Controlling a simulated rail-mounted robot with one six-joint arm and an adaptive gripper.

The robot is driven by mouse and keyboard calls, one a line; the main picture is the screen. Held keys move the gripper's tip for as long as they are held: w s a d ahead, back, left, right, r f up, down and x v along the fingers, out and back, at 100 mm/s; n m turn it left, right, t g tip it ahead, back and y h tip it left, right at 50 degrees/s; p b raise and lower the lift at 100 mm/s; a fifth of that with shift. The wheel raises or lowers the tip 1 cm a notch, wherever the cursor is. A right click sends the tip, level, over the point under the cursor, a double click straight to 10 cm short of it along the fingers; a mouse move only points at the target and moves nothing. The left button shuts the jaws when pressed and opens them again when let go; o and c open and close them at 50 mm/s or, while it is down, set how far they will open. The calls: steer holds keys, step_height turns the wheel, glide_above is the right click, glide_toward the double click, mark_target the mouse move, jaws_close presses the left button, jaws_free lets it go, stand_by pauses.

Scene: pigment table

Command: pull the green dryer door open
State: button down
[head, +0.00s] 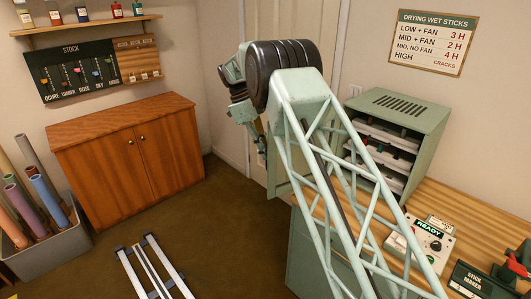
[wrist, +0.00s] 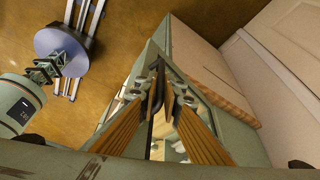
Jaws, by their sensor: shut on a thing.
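The green dryer (head: 400,112) stands on the counter at the right of the head view. Its front is uncovered, and its shelves show inside. A green panel that looks like its door (head: 281,180) stands out to the left, partly behind my arm; its exact angle is hard to tell. In the wrist view, my gripper (wrist: 158,72) has its two tan, ribbed fingers closed on a dark upright bar, which looks like the door handle (wrist: 155,100).
A control box with a READY sign (head: 428,238) and the stick maker (head: 480,282) sit on the wooden counter (head: 470,205). A wooden cabinet (head: 125,150) and a bin of tubes (head: 45,245) stand at the left. Brown floor (head: 200,225) between them is open.

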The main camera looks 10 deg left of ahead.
steer(key=shift+w+d+r, duration=0.1)
steer(key=shift+d, duration=0.15)
steer(key=c, duration=2.8)
jaws_free()
steer(key=shift+d, duration=0.2)
steer(key=shift+a, duration=0.25)
steer(key=shift+a+r, duration=0.25)
steer(key=shift+r, duration=0.15)
steer(key=shift+v, duration=5.4)
steer(key=shift+d, duration=0.15)
steer(key=shift+w+r, duration=0.1)
